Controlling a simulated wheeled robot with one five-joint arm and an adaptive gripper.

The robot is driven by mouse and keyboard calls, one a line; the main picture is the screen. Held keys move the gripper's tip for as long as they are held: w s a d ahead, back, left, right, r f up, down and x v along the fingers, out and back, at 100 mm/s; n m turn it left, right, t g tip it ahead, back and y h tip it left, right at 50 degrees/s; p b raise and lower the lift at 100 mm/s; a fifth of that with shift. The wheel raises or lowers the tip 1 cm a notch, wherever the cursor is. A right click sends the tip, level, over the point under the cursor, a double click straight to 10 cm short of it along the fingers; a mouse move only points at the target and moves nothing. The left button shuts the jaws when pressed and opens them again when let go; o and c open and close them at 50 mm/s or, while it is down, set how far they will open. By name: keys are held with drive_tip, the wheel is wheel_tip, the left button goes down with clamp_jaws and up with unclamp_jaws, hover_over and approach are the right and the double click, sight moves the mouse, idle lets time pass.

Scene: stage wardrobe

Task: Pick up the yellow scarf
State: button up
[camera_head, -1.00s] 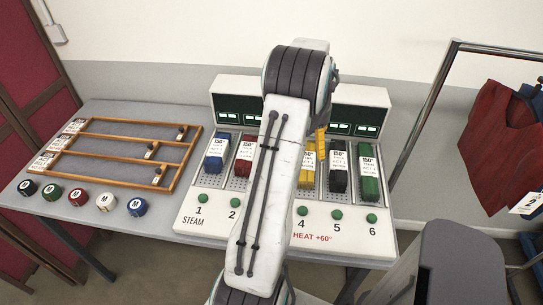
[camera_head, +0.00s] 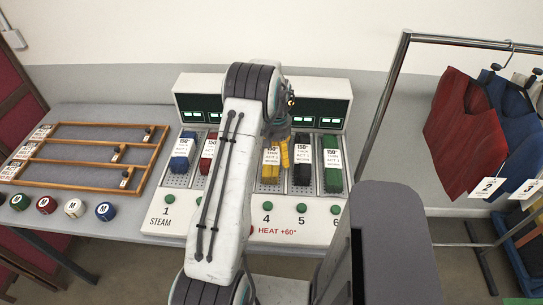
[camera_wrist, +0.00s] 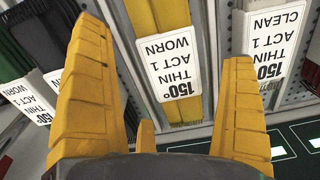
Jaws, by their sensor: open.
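The yellow scarf (camera_head: 270,172) lies in slot 4 of the steam and heat machine, with a white tag reading 150°, THIN, ACT 1, WORN. In the wrist view the scarf (camera_wrist: 172,18) runs down between my fingers, its tag upside down. My gripper (camera_wrist: 163,42) is open, its two yellow fingers spread on either side of the scarf and tag. Nothing is held. In the head view my gripper (camera_head: 284,154) is over slot 4, partly hidden by my arm. I cannot tell its height above the scarf.
A black scarf (camera_head: 303,174) and a green scarf (camera_head: 333,180) lie to the right; a blue scarf (camera_head: 182,158) and a red scarf (camera_head: 207,154) lie left. Slot 3 is hidden behind my arm. A wooden rack (camera_head: 84,176) stands left. Garments (camera_head: 466,135) hang from a rail at right.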

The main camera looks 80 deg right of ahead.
drive_tip(key=shift+f, duration=1.4)
drive_tip(key=c, duration=1.2)
drive_tip(key=shift+r, duration=0.15)
